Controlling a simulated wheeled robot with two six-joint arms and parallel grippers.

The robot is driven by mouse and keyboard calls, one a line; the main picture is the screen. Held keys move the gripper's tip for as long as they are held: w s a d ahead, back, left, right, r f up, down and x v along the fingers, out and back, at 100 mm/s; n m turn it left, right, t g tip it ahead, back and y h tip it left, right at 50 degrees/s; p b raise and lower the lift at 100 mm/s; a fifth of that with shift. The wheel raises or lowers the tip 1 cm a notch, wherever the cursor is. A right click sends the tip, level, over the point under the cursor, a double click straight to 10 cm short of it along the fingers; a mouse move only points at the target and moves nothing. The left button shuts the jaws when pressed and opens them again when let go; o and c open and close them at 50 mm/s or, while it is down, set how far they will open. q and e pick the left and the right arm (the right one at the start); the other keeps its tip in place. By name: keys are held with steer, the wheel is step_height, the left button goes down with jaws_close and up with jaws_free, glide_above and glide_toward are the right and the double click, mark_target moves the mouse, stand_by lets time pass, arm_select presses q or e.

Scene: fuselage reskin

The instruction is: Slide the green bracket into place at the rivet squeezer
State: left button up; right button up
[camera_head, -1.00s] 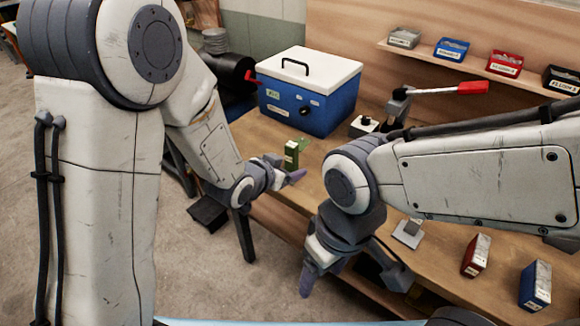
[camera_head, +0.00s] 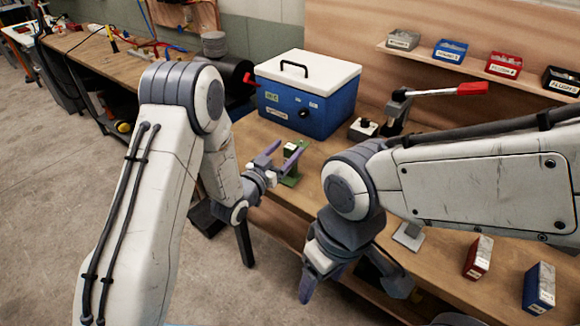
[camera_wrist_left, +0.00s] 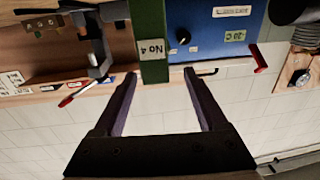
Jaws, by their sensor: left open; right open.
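The green bracket (camera_head: 302,151) stands on the near left edge of the bench in the head view, partly hidden by my left gripper. In the left wrist view the green bracket (camera_wrist_left: 153,38) carries a "No 4" label. My left gripper (camera_head: 281,161) is open, its purple fingers at the bracket. In the wrist view the bracket's end lies between the fingertips (camera_wrist_left: 160,75), with a gap to each side. The rivet squeezer (camera_head: 398,108), with a red-tipped lever, stands at the back of the bench. My right gripper (camera_head: 320,284) is open and empty, low at the bench's front.
A blue box (camera_head: 308,95) with a white lid stands behind the bracket. A red box (camera_head: 477,257) and a blue box (camera_head: 538,287) stand at the right. Small bins sit on the back shelf (camera_head: 480,68). My right forearm spans the bench's right side.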

mark_target(296, 142)
arm_select(q)
steer(key=p+x, duration=0.1)
steer(key=x, duration=0.3)
steer(key=shift+s+d+r, duration=0.1)
steer(key=shift+s+d, duration=0.05)
steer(key=shift+d, duration=0.05)
steer(key=shift+w+d, duration=0.15)
steer(key=shift+w, duration=0.2)
jaws_close()
stand_by(0.9)
